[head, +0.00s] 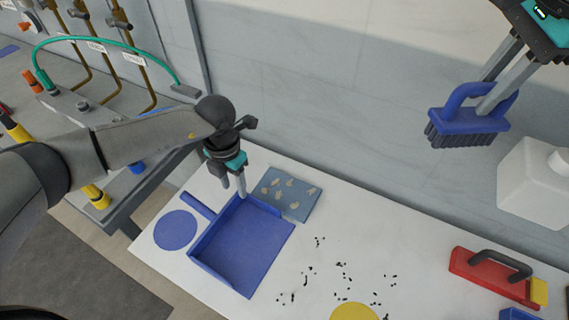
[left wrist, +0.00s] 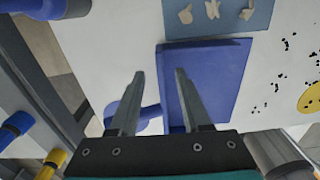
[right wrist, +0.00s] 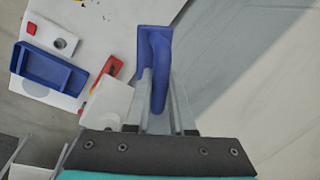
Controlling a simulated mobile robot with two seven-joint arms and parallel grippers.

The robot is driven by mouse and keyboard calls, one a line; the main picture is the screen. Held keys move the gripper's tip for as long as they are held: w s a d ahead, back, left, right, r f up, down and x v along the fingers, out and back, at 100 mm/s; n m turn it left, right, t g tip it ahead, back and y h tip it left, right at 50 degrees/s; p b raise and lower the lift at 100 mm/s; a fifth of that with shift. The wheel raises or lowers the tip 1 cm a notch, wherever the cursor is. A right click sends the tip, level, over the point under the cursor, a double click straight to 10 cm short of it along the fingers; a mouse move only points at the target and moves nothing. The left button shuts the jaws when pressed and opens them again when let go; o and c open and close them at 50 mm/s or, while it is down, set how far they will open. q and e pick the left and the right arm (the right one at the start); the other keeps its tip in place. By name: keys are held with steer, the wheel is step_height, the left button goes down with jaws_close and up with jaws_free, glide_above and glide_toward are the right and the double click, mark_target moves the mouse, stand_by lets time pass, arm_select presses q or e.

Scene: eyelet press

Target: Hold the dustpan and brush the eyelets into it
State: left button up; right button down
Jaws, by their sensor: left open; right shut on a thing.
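The blue dustpan (head: 243,245) lies flat on the white table, its handle (head: 199,206) pointing up and left. My left gripper (head: 233,193) is open above the dustpan's handle end. In the left wrist view the open fingers (left wrist: 160,105) straddle the handle's junction with the pan (left wrist: 205,80), and I cannot tell how high above it they are. My right gripper (head: 498,98) is shut on the handle of the blue brush (head: 467,132), held in the air with bristles down. The brush also shows in the right wrist view (right wrist: 155,50). Small dark eyelets (head: 341,277) lie scattered right of the dustpan.
A blue-grey mat (head: 298,205) with pale pieces lies behind the dustpan. A blue disc (head: 176,230) is at its left, a yellow disc (head: 354,312) at the front. A red block with black handle (head: 490,275) and a white container (head: 535,185) stand at the right.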

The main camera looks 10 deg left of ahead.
mark_target(236, 194)
arm_select(q)
steer(key=shift+f, duration=2.15)
jaws_close()
